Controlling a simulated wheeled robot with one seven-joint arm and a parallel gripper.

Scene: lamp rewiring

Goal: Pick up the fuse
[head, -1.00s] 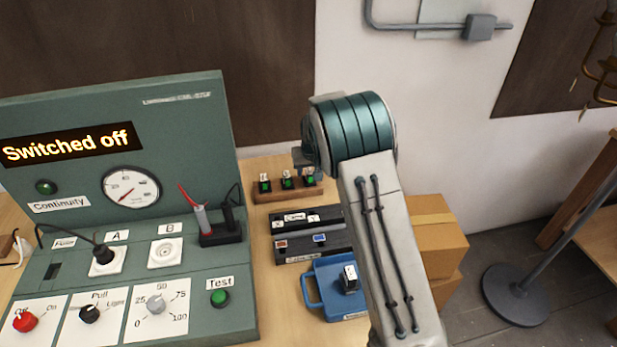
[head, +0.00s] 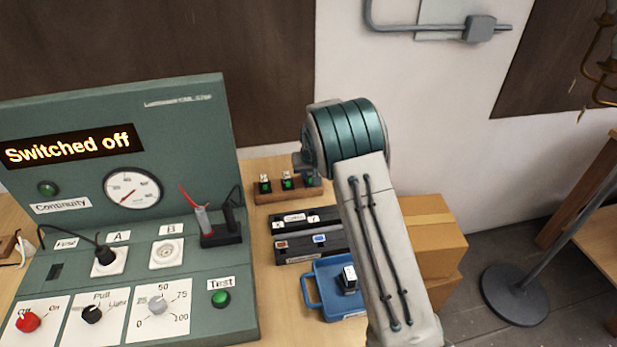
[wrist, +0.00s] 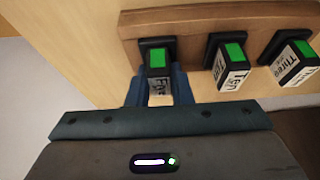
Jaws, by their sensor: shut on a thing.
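Several small black fuses with green faces and white labels stand around the bench. Three are in the wooden rack, seen in the wrist view: the left one (wrist: 158,58), the middle one (wrist: 231,66), labelled "Ten", and the right one (wrist: 291,62), labelled "Three". My gripper (wrist: 159,92) is shut on the left fuse, with a blue finger on each side; its label is partly hidden. That fuse still sits at the rack. In the head view the arm partly covers it at the rack's right end (head: 309,179).
The wooden rack (head: 266,198) stands behind a black case (head: 300,256). A blue tray (head: 311,293) holds a small black item with a white label (head: 348,279). The green test panel (head: 190,120), reading "Switched off", stands left. Cardboard boxes (head: 425,225) stand right.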

